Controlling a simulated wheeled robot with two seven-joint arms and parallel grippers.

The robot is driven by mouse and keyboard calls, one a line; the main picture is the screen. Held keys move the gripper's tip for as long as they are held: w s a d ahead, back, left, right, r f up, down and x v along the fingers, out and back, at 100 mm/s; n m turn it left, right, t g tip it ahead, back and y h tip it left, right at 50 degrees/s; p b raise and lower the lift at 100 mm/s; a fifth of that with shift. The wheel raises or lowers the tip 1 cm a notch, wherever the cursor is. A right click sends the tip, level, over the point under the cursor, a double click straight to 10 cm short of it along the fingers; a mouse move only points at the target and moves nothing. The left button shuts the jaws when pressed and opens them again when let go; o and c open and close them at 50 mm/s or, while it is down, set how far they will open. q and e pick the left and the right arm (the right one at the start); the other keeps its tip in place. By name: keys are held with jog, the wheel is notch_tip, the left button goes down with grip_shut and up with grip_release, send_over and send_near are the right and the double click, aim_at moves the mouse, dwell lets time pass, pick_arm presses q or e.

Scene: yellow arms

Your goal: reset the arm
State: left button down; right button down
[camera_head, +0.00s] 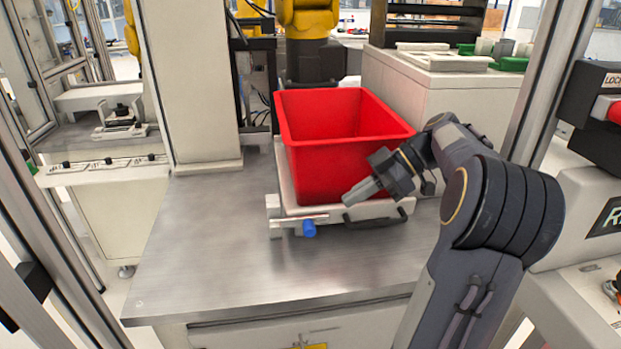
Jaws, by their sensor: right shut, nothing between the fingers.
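My right arm comes in from the lower right, bends at a raised elbow and reaches left over the metal table. My right gripper (361,192) is shut and empty. It points left and down, in front of the red bin's near wall. I cannot tell whether it touches the bin or the holder below. The left gripper is not in view.
A red bin (340,165) sits in a pale holder (282,180) with a blue knob (309,228) on a steel table (220,240). The table's front left is clear. Metal frame posts stand at both sides. A white cabinet (450,95) stands behind right, a yellow robot (308,20) behind.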

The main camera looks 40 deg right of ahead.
jog(key=s+a+r+m+g+h+p, duration=0.1)
jog(key=s+a+r+m+p, duration=0.2)
jog(key=a, duration=0.5)
jog(key=s+a+m+g+h+p, duration=0.1)
jog(key=a+m+h+p, duration=0.2)
jog(key=a, duration=0.5)
jog(key=s+a+f+m+t+h+p, duration=0.1)
jog(key=s+a+f+m+p, duration=0.3)
jog(key=s+a+m, duration=0.3)
jog(key=shift+s+a+f+t+h, duration=0.3)
jog(key=shift+a+t, duration=0.1)
jog(key=shift+a, duration=0.35)
